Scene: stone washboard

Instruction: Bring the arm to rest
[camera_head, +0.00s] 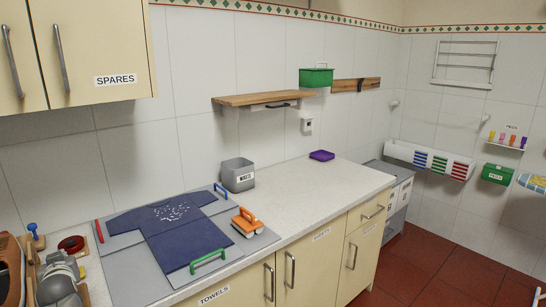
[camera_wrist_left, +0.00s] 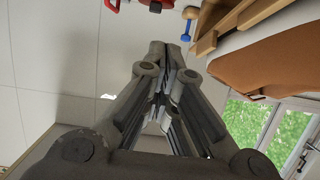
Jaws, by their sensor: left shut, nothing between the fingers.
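My left gripper (camera_head: 58,262) is at the bottom left of the head view, beside the grey board. In the left wrist view its fingers (camera_wrist_left: 158,48) are together at the tips with nothing between them. A dark blue garment (camera_head: 185,228) lies spread on the grey board (camera_head: 128,270), with pale specks on its upper part. The gripper is apart from the garment. My right gripper is in neither view.
An orange-handled block (camera_head: 248,222) sits on the board's right part. A grey bin (camera_head: 238,175) stands behind it. A purple item (camera_head: 321,155) lies farther right on the clear worktop (camera_head: 300,190). A brown rounded object (camera_head: 10,268), a blue peg (camera_head: 34,232) and a red ring-shaped item (camera_head: 71,243) are near the gripper.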

